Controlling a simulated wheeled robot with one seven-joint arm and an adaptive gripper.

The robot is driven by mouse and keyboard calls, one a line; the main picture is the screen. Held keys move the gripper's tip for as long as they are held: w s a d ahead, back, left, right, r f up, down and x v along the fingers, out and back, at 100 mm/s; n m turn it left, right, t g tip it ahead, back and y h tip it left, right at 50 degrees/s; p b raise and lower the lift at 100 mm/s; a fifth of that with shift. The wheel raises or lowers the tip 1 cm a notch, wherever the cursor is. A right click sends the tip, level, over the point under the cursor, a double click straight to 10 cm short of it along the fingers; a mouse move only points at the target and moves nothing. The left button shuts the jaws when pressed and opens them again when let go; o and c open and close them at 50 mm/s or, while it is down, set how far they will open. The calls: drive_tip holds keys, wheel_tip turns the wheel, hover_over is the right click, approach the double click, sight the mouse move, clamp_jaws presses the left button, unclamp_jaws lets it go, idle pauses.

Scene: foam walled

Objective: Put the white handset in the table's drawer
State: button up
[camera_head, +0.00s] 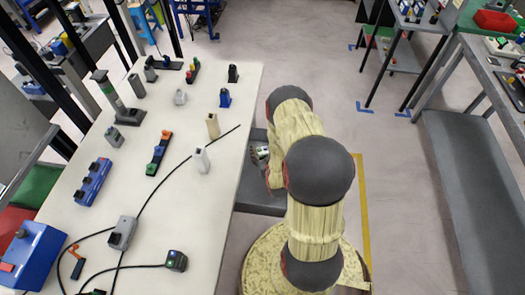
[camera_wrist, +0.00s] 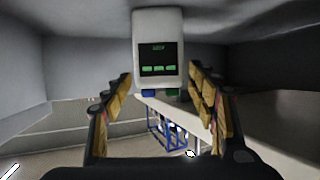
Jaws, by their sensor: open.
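The white handset (camera_wrist: 158,22) shows in the wrist view, with a dark screen, green marks and blue and green buttons at its lower end. It sits between the tips of my gripper (camera_wrist: 160,82), with narrow gaps on both sides; the fingers are open. Grey walls surround it; I cannot tell what it rests on. In the head view my gripper (camera_head: 260,154) is at the table's right edge, over the grey drawer (camera_head: 258,202), which stands out from under the white table (camera_head: 222,190). My arm hides much of the drawer and the gripper.
On the table stand a white block-like object (camera_head: 201,161), a tan one (camera_head: 213,126) and a small blue one (camera_head: 225,98). A black cable (camera_head: 170,182) crosses the table. A grey bench (camera_head: 470,200) is at the right, with free floor between.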

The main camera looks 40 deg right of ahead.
drive_tip(key=shift+r, duration=0.2)
drive_tip(key=p+v, duration=0.2)
drive_tip(key=v, duration=1)
drive_tip(key=shift+f, duration=0.1)
